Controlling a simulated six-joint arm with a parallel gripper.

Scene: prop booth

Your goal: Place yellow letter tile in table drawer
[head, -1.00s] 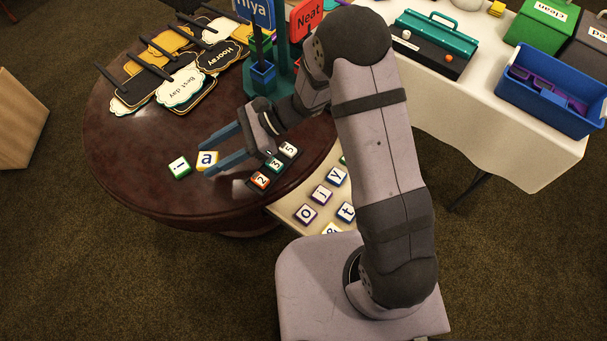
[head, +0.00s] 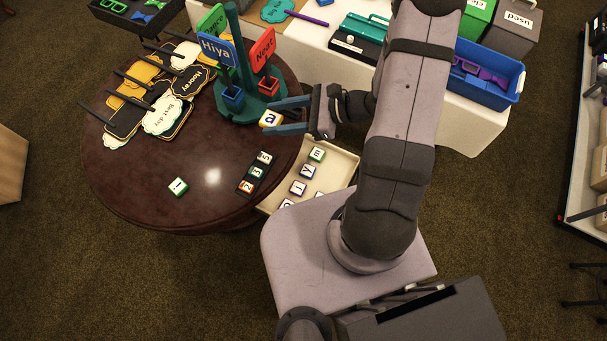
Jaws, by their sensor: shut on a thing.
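The yellow letter tile (head: 270,119), marked "a", is between the fingers of my gripper (head: 268,115). My gripper is shut on it and reaches in from the right, near the sign stand. The tile appears to be held above the round table's right side; its exact height is hard to tell. The table drawer (head: 339,170) is pulled out at the table's lower right edge, below and right of the tile. It has a cream inside and holds several letter tiles (head: 307,172) along its left part. My arm and base hide part of it.
The teal sign stand (head: 236,60) rises close to my gripper. Plaques (head: 165,115) fill the table's upper left.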

